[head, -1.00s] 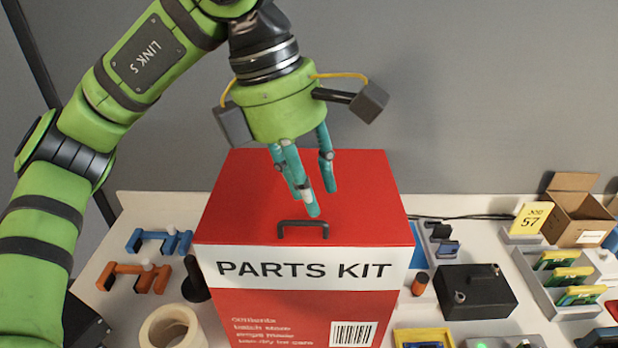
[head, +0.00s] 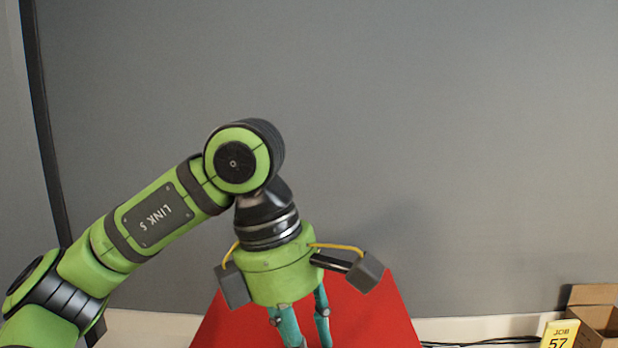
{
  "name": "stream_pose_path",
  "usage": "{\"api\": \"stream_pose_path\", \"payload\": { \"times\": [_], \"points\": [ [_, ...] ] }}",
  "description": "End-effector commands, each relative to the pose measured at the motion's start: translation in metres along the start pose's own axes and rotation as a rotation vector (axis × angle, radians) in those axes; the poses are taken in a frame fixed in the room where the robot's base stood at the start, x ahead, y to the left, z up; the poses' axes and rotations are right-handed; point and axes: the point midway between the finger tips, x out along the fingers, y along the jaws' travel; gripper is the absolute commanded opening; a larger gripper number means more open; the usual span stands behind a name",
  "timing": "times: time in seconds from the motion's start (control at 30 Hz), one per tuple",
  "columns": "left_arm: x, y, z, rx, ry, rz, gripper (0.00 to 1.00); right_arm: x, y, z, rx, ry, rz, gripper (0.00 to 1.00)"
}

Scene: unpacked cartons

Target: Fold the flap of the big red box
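The big red box (head: 370,310) is at the bottom middle of the head view. Only the back part of its red top shows; its front and the rest are below the frame. My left gripper (head: 305,328) points down in front of the box top. Its teal fingers run off the bottom edge, so the fingertips, their spacing and any contact with the box are hidden. My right gripper is not in view.
A small open cardboard carton (head: 598,318) and a yellow JOB 57 card (head: 558,335) are at the bottom right. A cable (head: 490,342) lies along the back of the pale table. The grey wall behind is bare.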

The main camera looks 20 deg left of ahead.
Motion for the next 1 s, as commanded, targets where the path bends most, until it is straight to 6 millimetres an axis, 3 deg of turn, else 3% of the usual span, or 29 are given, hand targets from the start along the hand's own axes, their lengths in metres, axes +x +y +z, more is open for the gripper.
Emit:
{"api": "stream_pose_path", "payload": {
  "times": [0.8,0.83,1.0],
  "points": [
    [0.016,0.0,-0.004,0.001,0.001,-0.002,0.33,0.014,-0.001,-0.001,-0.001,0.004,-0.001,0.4],
    [0.016,-0.001,-0.004,0.001,0.001,-0.002,0.22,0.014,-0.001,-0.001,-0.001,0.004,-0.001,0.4],
    [0.017,-0.001,-0.004,0.001,0.001,-0.003,0.05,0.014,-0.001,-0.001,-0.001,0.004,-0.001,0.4]
  ]
}}
